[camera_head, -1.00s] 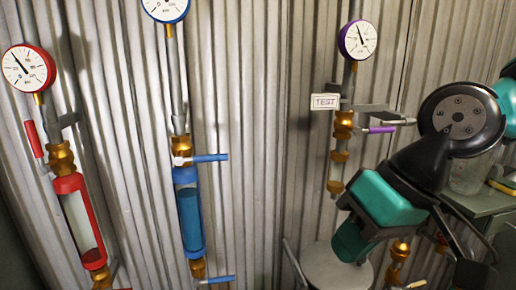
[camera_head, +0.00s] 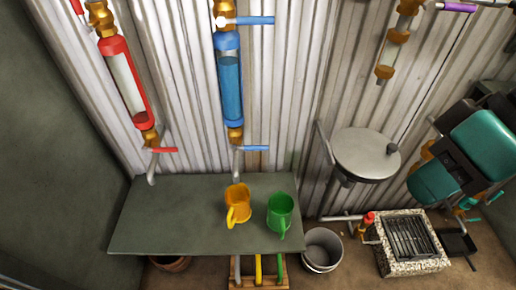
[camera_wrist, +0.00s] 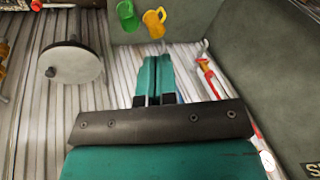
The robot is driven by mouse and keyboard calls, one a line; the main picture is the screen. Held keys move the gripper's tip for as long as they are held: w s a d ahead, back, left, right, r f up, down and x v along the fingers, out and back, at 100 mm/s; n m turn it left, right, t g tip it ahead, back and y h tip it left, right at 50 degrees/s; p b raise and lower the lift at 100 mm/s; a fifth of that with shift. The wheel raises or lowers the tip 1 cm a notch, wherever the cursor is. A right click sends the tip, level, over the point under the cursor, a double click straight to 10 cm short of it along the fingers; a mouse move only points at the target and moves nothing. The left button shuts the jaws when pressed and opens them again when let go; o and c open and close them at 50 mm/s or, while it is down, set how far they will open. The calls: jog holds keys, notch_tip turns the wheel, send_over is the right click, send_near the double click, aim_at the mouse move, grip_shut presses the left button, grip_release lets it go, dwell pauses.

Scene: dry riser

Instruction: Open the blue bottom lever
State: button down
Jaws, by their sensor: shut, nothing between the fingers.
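The blue bottom lever (camera_head: 256,148) is at the foot of the blue-framed tube (camera_head: 231,90) on the corrugated wall. It sticks out horizontally to the right of the pipe, above the table. The blue upper lever (camera_head: 255,20) also points right. My gripper (camera_wrist: 154,62) shows in the wrist view with its two teal fingers together, empty. It hides most of what lies behind it there, and the blue bottom lever cannot be made out in that view. In the head view my arm is at the right edge, well apart from the lever.
A grey table (camera_head: 165,215) below the tubes holds a yellow jug (camera_head: 238,204) and a green jug (camera_head: 280,213). A red lever (camera_head: 165,150) is to the left. A round grey disc (camera_head: 367,155), a bucket (camera_head: 322,249) and a grill (camera_head: 408,239) are to the right.

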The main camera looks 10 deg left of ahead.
jog(key=c, duration=1.4)
grip_release()
jog(key=shift+w+a+f+b, duration=0.1)
jog(key=shift+a+f+b, duration=0.05)
jog(key=shift+f+b, duration=0.2)
jog(key=o, duration=0.3)
jog(key=w+a+f+y+b, duration=0.1)
jog(key=f+b, duration=0.1)
jog(key=w+a+f+m+b, duration=0.1)
jog(key=a+f+b, duration=0.1)
jog(key=f+b, duration=0.1)
jog(key=w+a+f+y+b, duration=0.1)
jog(key=w+f+b, duration=0.1)
jog(key=f+b, duration=0.1)
jog(key=shift+w+a+f+m+t+y, duration=0.1)
jog(key=shift+a+m+t+y, duration=0.05)
jog(key=shift+m+t+y, duration=0.2)
jog(key=m+t+y+b, duration=0.75)
jog(key=m+b, duration=0.55)
jog(key=b, duration=1)
send_near(260, 149)
jog(key=shift+m+t+h, duration=0.25)
jog(key=shift+t+h, duration=0.05)
jog(key=shift+t, duration=0.1)
jog(key=x, duration=0.7)
jog(key=p+x, duration=0.1)
jog(key=x, duration=0.3)
jog(key=shift+s+a, duration=0.25)
jog(key=shift+a, duration=0.05)
grip_shut()
